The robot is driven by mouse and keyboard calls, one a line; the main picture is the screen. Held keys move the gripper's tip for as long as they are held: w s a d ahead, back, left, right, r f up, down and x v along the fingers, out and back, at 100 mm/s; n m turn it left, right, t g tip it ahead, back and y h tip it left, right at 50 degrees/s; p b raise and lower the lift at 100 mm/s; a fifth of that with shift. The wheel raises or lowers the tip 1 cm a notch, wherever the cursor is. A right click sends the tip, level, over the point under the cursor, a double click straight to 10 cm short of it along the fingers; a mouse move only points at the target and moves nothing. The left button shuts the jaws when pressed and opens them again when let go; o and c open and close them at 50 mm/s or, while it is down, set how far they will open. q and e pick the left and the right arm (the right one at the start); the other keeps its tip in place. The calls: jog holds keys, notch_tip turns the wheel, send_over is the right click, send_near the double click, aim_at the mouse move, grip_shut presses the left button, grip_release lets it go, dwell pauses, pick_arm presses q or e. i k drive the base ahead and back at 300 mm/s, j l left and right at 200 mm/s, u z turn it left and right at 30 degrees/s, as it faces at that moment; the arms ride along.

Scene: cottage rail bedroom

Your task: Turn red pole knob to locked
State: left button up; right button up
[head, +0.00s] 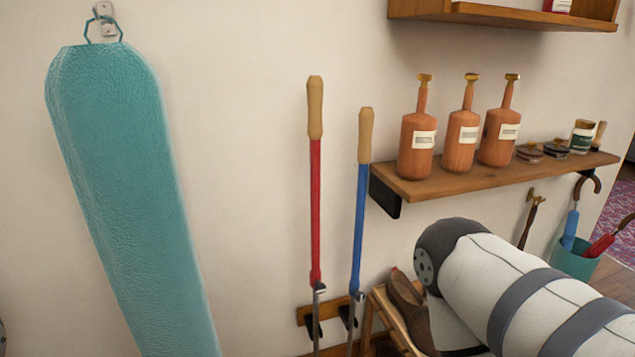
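The red pole (315,215) stands upright against the wall, with a pale wooden grip at its top and a thin grey metal part at its lower end. A small grey knob-like piece (319,288) shows where the red tube meets the metal; its locked or unlocked setting is too small to tell. A blue pole (360,230) of similar build stands just right of it. Both reach down in front of a wooden rack (303,314) with black holders. Neither of my grippers is in view. A white and grey arm link of mine fills the lower right.
A teal padded board (125,190) hangs at left. A wooden shelf (420,188) at right holds copper-coloured bottles (417,142) and small jars. Below are a wooden stand with brown shoes (403,292) and a teal umbrella bin (575,262). Wall left of the red pole is clear.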

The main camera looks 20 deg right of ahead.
aim_at(320, 288)
jog(key=l+z, duration=0.5)
jog(key=i+l+z, duration=0.1)
jog(key=l+z, duration=0.4)
jog(key=l, duration=0.1)
